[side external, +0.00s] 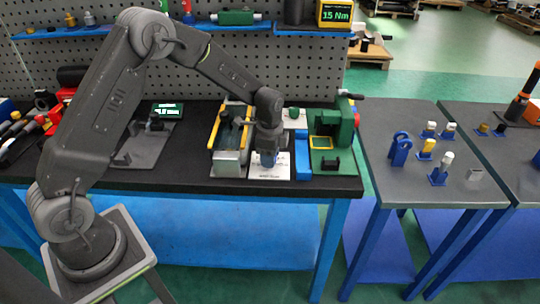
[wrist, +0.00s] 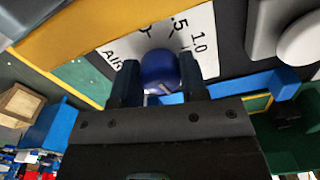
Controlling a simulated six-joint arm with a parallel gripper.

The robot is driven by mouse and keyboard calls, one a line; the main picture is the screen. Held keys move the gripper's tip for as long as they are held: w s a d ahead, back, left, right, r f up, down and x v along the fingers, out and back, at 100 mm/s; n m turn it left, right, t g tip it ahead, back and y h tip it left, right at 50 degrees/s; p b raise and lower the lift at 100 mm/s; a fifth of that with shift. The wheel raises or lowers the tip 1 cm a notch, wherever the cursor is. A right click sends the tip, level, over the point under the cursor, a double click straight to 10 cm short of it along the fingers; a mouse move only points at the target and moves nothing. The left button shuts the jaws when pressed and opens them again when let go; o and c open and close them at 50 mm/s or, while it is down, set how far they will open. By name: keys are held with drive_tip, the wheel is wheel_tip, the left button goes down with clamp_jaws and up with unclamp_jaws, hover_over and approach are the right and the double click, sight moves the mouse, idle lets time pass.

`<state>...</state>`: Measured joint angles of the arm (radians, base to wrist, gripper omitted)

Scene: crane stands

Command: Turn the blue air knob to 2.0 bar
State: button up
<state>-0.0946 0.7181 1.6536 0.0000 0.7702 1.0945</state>
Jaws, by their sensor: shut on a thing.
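The blue air knob (wrist: 160,72) sits between the two fingers of my gripper (wrist: 158,85) in the wrist view. My gripper is shut on it. In the side external view my gripper (side external: 267,158) points down over the white plate (side external: 268,172) on the dark bench. The knob is mostly hidden there by the gripper.
A blue block (side external: 302,155) stands just right of the plate, with a green fixture (side external: 330,130) beyond it. A yellow-edged fixture (side external: 217,128) and a grey metal block (side external: 226,163) stand close on the left. A display (side external: 337,14) above reads 15 Nm.

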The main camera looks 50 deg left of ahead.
drive_tip(key=shift+m, duration=1)
drive_tip(key=o, duration=0.9)
wheel_tip(320, 180, up, 14)
